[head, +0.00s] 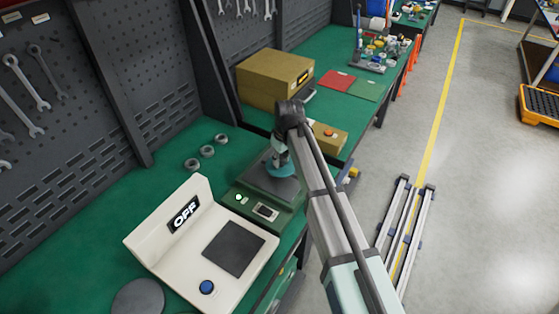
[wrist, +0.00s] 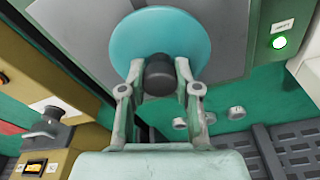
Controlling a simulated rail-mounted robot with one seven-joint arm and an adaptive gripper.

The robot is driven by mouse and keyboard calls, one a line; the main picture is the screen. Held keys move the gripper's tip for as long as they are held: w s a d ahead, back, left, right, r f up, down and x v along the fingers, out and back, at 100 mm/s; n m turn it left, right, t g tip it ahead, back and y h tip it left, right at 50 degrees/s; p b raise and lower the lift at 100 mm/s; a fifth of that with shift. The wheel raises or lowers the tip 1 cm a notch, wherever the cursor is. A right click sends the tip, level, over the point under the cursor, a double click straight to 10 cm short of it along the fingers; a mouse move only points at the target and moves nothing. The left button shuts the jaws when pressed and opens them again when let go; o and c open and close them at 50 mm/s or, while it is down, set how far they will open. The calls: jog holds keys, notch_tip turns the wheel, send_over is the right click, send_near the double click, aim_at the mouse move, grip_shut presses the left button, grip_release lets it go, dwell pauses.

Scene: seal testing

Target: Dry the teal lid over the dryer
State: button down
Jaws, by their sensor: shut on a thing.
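The teal lid (wrist: 160,38) is a round disc with a black knob (wrist: 158,78). My gripper (wrist: 158,72) is shut on the knob, one finger on each side. In the head view the lid (head: 279,170) is partly hidden by my gripper (head: 281,152) and shows over the dark plate of a green device (head: 240,196) with a lit green button. I cannot tell whether the lid touches that plate. A white machine (head: 150,243) stands in front of it, with an "OFF" display (head: 184,214), a dark square pad (head: 234,248) and a blue button (head: 207,287). Neither machine is clearly labelled as the dryer.
Three grey rings (head: 207,151) lie on the green bench behind the machines. A small yellow box (head: 328,137) with an orange button and a larger tan box (head: 275,78) stand beyond. A dark disc (head: 138,298) lies at the front left. A pegboard wall bounds the back.

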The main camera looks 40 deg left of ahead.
jog(key=shift+w+a, duration=0.15)
jog(key=shift+w, duration=2.4)
jog(key=shift+r, duration=0.1)
notch_tip(320, 180, up, 9)
jog(key=p, duration=0.4)
